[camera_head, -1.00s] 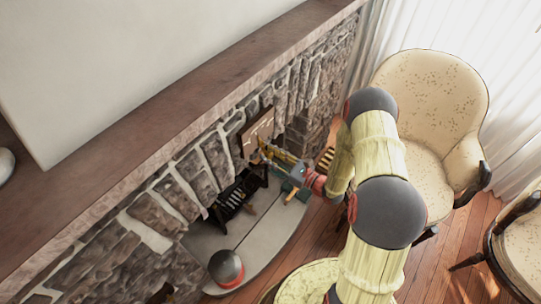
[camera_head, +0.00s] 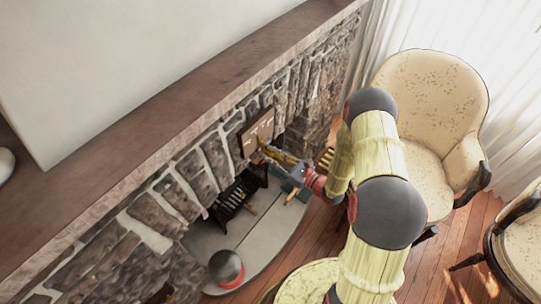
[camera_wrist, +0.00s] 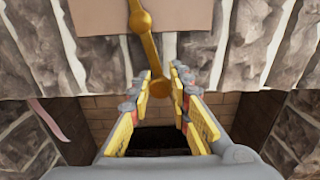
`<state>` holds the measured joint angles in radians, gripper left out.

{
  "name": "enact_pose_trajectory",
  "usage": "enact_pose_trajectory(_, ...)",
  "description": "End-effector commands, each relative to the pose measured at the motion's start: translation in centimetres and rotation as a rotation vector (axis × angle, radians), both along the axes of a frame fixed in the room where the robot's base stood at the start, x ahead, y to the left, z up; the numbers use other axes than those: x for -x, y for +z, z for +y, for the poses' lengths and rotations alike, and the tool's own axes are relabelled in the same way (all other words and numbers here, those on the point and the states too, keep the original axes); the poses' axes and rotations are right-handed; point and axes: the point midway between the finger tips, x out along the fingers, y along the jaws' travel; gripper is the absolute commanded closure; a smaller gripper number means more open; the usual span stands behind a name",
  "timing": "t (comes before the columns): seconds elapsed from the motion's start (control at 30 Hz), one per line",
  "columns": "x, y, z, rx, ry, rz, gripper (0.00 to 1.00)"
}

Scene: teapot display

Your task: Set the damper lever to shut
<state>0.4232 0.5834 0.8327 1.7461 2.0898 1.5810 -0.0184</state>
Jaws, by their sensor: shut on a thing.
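The damper lever (camera_wrist: 151,48) is a brass rod with a round knob at its lower end. In the wrist view it hangs from a tan plate (camera_wrist: 95,18) on the stone front, slanting slightly down to the right. My gripper (camera_wrist: 166,85) is shut on the lever's lower end, with the knob between its yellow-padded fingertips. In the head view the plate (camera_head: 257,131) is on the stone wall above the firebox, and my gripper (camera_head: 266,150) is just in front of its lower edge. The lever is too small there to make out clearly.
The stone fireplace wall (camera_head: 200,172) runs under a wooden mantel (camera_head: 130,125). A black grate (camera_head: 236,197) stands below my gripper. A cream armchair (camera_head: 440,95) stands close right of my arm.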

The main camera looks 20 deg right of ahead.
Motion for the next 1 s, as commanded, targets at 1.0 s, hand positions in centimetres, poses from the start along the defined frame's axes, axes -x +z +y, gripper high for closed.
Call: enact_pose_trajectory(1.0, -1.8, 1.7, -2.5, 0.4, -0.001, -0.29, 1.0)
